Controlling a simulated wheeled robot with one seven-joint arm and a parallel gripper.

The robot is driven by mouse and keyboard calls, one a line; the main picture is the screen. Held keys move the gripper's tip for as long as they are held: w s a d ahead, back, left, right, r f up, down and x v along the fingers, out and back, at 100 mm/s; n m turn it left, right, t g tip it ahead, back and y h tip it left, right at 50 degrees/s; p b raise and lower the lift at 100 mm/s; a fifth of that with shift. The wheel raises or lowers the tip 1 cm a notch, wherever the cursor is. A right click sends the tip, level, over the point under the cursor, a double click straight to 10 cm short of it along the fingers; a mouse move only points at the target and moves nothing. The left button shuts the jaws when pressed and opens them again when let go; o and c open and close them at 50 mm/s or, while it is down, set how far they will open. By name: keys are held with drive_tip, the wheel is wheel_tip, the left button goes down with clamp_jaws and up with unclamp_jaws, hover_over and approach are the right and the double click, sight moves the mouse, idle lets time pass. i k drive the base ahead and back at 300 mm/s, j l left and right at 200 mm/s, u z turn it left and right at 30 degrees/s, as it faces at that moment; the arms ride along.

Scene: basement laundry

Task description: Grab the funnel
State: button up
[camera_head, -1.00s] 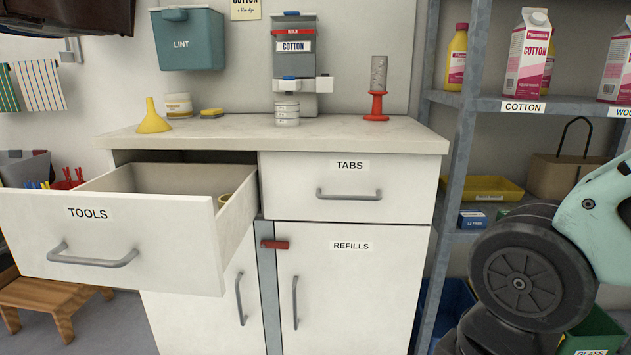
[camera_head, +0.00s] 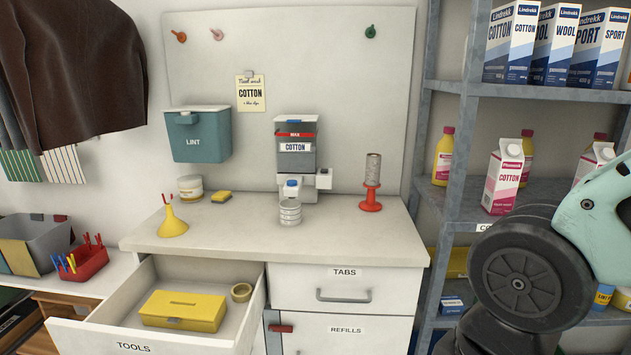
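The yellow funnel (camera_head: 172,225) stands wide end down on the left part of the pale countertop (camera_head: 330,240), its narrow spout pointing up. It is near the counter's left edge, above the open tools drawer (camera_head: 101,318). Nothing touches it from the front. Part of my arm shows at the right edge of the view, in front of the shelving. My gripper is outside the view.
A round tub (camera_head: 190,190), a yellow sponge (camera_head: 221,197), the cotton dispenser (camera_head: 295,160) and a red stand (camera_head: 371,198) are on the counter. The open drawer, holding a yellow box (camera_head: 183,310) and a tape roll (camera_head: 241,292), juts out below the funnel.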

sight(172, 226)
drive_tip(key=u, duration=1.35)
